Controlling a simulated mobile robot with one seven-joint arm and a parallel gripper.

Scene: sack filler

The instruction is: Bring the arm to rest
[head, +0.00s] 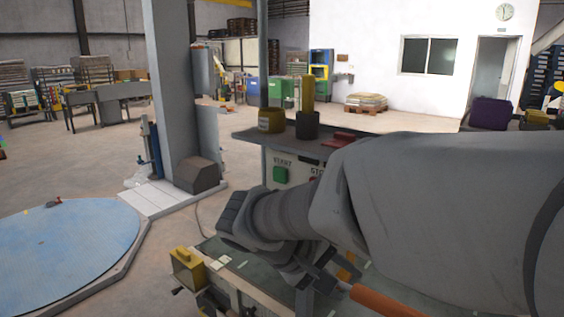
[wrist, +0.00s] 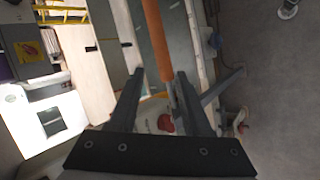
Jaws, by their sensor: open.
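My arm reaches in from the right of the head view and bends down over a machine bench. My gripper (head: 318,278) is at its end, partly hidden behind my own arm links. In the wrist view my gripper (wrist: 159,78) shows two dark fingers spread apart, with nothing clasped. An orange bar (head: 385,301) lies close to the fingers in the head view. In the wrist view the orange bar (wrist: 154,40) runs up from between the fingertips. I cannot tell whether it touches a finger.
A control box (head: 290,168) with a green button stands behind my arm, under a shelf with yellow and dark containers. A yellow box (head: 187,268) sits at the bench's left corner. A grey column (head: 172,90) and round blue platform (head: 62,250) are left. Open floor lies beyond.

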